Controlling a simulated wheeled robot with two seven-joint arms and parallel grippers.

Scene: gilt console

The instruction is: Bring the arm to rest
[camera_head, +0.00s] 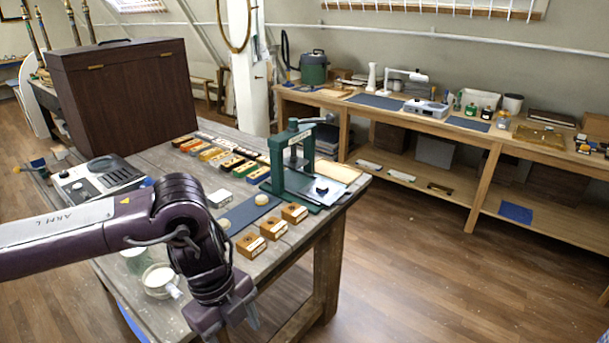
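My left arm (70,232) comes in from the left, bent at a dark purple joint, with its wrist pointing down. My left gripper (230,318) hangs at the near front edge of the wooden workbench (335,225), low in the picture. Its fingertips are partly hidden by its own body and the frame's lower edge, so I cannot tell whether it is open or shut. I see nothing held in it. My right gripper is not in view.
On the bench stand a green press (292,165), small wooden blocks (250,244), a white-filled jar (160,280) close to my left wrist, a control box (98,180) and a large brown case (125,95). A long side bench (450,128) lines the wall. The floor at right is clear.

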